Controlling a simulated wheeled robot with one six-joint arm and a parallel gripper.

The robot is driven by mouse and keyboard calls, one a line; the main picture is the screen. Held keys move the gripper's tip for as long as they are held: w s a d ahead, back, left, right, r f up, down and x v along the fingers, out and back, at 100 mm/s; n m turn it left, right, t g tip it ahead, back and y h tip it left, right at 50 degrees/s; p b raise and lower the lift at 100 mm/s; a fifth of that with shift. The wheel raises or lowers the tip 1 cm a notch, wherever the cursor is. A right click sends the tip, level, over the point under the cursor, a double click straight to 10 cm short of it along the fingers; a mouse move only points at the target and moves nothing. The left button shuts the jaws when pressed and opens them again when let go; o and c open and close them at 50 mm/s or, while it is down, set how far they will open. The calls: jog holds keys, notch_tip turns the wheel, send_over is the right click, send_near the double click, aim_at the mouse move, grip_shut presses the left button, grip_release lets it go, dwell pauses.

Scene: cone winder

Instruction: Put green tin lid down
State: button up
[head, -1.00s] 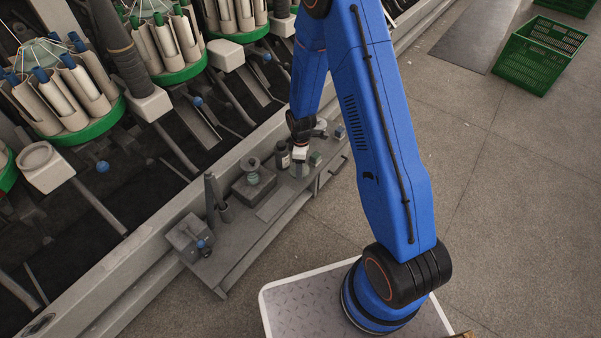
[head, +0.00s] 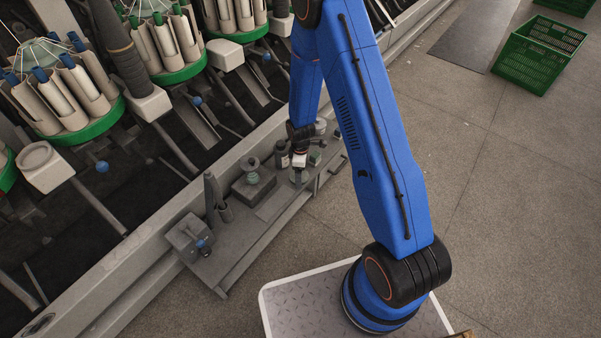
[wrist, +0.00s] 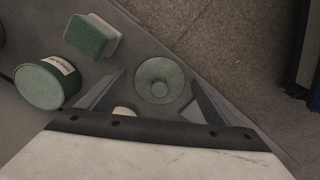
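The green tin lid (wrist: 160,80) is round with a small raised knob at its middle. In the wrist view it lies on the grey shelf, between and just beyond my fingertips. My gripper (wrist: 158,77) is open, with a visible gap between each finger and the lid's rim. In the head view my gripper (head: 299,172) is low over the far right part of the shelf, and I cannot make out the lid clearly there. A round green tin (wrist: 40,86) with a pale lettered label is left of my left finger.
A green and white block (wrist: 92,38) lies beyond the tin. The narrow shelf (head: 235,240) holds several small items. The shelf's edge runs diagonally just right of the lid, with floor beyond. The winder (head: 110,150) stands behind; a green crate (head: 538,60) is on the floor.

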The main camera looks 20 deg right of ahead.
jog(key=shift+r, duration=0.15)
jog(key=s+d+r+m+t, duration=0.1)
jog(key=s+r+m, duration=0.15)
jog(key=r, duration=0.95)
jog(key=s+d+r+m, duration=0.1)
jog(key=s+r, duration=0.3)
jog(key=r, duration=0.9)
jog(key=s+d+r+m+t, duration=0.15)
jog(key=s+r, duration=0.25)
jog(key=r, duration=0.8)
jog(key=s+d+r+m+t, duration=0.1)
jog(key=s+r+m, duration=0.3)
jog(key=s, duration=0.7)
jog(key=s+d+r+m+t, duration=0.1)
jog(key=s+r+m, duration=0.3)
jog(key=s+r, duration=0.5)
jog(key=s+d, duration=0.1)
jog(key=s, duration=0.1)
jog(key=shift+s+r, duration=0.15)
jog(key=shift+s, duration=0.2)
